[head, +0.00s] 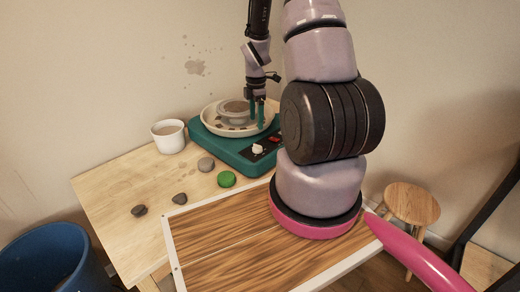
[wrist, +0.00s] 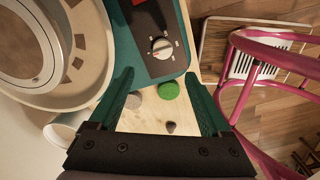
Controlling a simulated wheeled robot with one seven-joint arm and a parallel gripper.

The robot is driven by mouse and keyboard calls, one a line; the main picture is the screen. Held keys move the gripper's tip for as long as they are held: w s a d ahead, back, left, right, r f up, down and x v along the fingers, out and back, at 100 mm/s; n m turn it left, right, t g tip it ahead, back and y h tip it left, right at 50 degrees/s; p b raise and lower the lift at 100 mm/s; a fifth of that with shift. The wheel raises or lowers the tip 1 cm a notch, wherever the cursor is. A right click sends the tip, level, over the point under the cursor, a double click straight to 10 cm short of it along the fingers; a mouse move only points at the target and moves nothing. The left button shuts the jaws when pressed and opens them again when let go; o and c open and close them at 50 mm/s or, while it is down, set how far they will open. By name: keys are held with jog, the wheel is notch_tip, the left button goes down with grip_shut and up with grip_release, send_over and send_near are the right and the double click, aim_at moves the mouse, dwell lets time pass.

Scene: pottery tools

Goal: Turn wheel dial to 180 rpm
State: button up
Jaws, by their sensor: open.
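The teal pottery wheel (head: 226,151) stands at the back of the table, with a pale round pan (head: 208,117) on top. Its black panel carries a white dial (head: 258,149) and a red switch (head: 274,139). In the wrist view the dial (wrist: 162,48) shows near the top centre, ringed by small marks; I cannot read its setting. My gripper (head: 258,126) is open and empty above the wheel, up and behind the dial in the head view. In the wrist view the open fingers (wrist: 159,76) point towards the panel, and the dial lies beyond their tips, apart from them.
A white cup (head: 169,137) stands left of the wheel. A wood-grain board (head: 220,236) with a white edge is nearer. A blue bin (head: 55,262) and a stool (head: 411,203) stand off the table.

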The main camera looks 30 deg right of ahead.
aim_at(257, 148)
jog(key=f, duration=1.1)
jog(key=shift+s+d+f, duration=0.1)
jog(key=shift+s+f, duration=0.1)
jog(key=shift+f, duration=0.15)
jog(key=shift+c, duration=0.4)
grip_shut()
